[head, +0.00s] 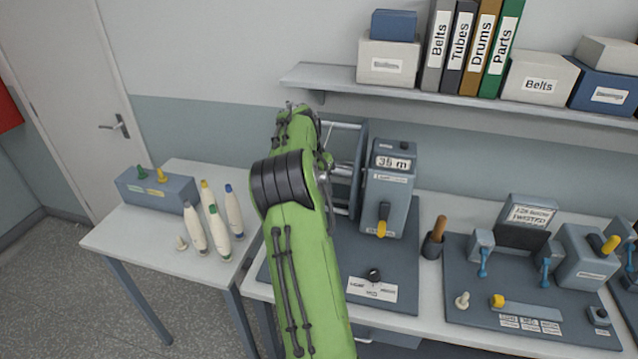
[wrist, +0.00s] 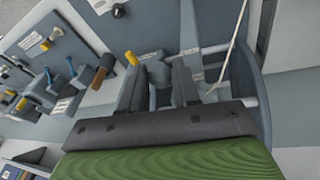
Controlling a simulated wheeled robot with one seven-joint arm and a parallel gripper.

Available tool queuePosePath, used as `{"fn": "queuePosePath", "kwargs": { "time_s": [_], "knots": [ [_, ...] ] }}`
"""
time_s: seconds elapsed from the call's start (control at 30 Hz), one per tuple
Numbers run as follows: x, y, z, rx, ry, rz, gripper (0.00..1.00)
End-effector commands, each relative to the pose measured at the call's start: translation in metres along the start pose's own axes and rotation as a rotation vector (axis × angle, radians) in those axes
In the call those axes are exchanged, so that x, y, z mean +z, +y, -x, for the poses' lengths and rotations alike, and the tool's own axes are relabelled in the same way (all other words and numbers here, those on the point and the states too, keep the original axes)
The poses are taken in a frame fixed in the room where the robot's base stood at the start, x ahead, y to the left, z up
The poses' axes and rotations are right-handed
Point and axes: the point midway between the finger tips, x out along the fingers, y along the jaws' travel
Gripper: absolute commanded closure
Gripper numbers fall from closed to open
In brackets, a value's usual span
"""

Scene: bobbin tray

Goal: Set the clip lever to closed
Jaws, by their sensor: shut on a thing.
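My gripper (wrist: 160,72) shows in the wrist view with its two dark fingers on either side of a grey part (wrist: 157,76). The fingers are closed on it. I cannot tell for sure whether this grey part is the clip lever, and no open or closed marking is readable. In the head view my green arm reaches to the frame at the left of the grey counter unit (head: 389,185) and hides my fingers. That unit reads "35 m" and has a yellow-tipped handle (head: 382,228) hanging down on its front. A yellow tip (wrist: 131,58) shows beside the left finger.
A wooden-handled tool stands in a dark cup (head: 433,246) right of the counter unit. A black knob (head: 374,275) sits on the base plate in front. A second board (head: 480,321) with blue levers is at right. Bobbins (head: 217,225) stand at left. The shelf (head: 450,108) overhangs behind.

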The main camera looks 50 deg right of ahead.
Motion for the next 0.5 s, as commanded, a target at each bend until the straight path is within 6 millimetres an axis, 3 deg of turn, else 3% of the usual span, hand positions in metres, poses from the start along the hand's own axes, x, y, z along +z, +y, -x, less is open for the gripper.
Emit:
{"fn": "queuePosePath", "kwargs": {
  "time_s": [0.5],
  "knots": [
    [-0.0044, -0.0003, 0.0026, 0.004, -0.035, 0.004, 0.99]
  ]
}}
